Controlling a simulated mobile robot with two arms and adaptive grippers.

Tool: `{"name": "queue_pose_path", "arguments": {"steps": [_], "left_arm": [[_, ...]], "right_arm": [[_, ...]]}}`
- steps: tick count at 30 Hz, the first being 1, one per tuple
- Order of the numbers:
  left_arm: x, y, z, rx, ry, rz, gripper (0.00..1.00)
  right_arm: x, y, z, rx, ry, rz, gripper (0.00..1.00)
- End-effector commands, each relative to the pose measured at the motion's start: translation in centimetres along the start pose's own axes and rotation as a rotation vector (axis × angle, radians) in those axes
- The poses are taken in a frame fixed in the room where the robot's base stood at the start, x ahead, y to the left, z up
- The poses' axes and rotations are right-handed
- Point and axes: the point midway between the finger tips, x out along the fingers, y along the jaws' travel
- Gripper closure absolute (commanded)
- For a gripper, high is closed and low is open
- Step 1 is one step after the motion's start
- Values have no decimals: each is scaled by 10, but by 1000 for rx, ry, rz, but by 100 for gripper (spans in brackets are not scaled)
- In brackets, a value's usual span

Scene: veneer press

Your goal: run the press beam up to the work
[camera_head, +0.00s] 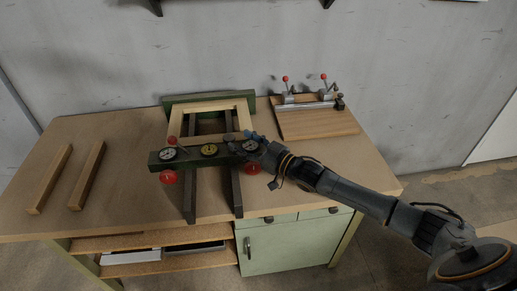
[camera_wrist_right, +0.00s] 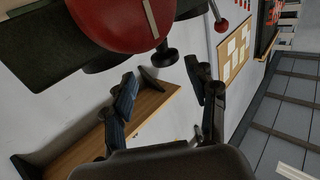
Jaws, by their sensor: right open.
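The dark green press beam (camera_head: 188,160) lies across two dark rails (camera_head: 189,199) at the front of the press. A pale wooden frame (camera_head: 243,107) lies behind it, against a green rear bar (camera_head: 172,100); a gap shows between beam and frame. Red handwheels sit at the beam's left (camera_head: 168,177) and right (camera_head: 252,168). My right gripper (camera_head: 247,139) is at the beam's right end, partly overlapping it. In the right wrist view my gripper (camera_wrist_right: 165,92) has its fingers apart with nothing between them; a red wheel (camera_wrist_right: 112,20) with a pale stripe is close above. My left gripper is out of view.
A wooden board with red-knobbed clamps (camera_head: 318,122) lies at the back right of the bench. Two wooden bars (camera_head: 88,176) lie at the left. The bench top (camera_head: 110,130) is otherwise mostly clear. A green cabinet (camera_head: 290,248) stands below.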

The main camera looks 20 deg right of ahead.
Motion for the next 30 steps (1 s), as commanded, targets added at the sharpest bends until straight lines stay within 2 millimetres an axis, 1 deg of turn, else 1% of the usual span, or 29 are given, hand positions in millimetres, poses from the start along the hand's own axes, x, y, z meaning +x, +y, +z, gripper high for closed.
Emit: {"name": "queue_pose_path", "arguments": {"steps": [1,3,6,10,15,25,26,30], "left_arm": [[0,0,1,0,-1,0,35],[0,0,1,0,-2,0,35],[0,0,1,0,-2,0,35],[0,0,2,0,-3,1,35],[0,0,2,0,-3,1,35],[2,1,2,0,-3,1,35],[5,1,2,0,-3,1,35],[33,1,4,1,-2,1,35]], "right_arm": [[-12,0,2,0,-3,0,42],[-26,0,2,0,-4,0,42],[-41,0,1,0,-4,1,42],[-55,1,1,1,-2,2,42],[-63,1,0,1,0,1,42],[-64,1,1,0,1,1,43],[-65,1,3,-1,0,0,43],[-71,-1,13,1,0,-7,43]]}}
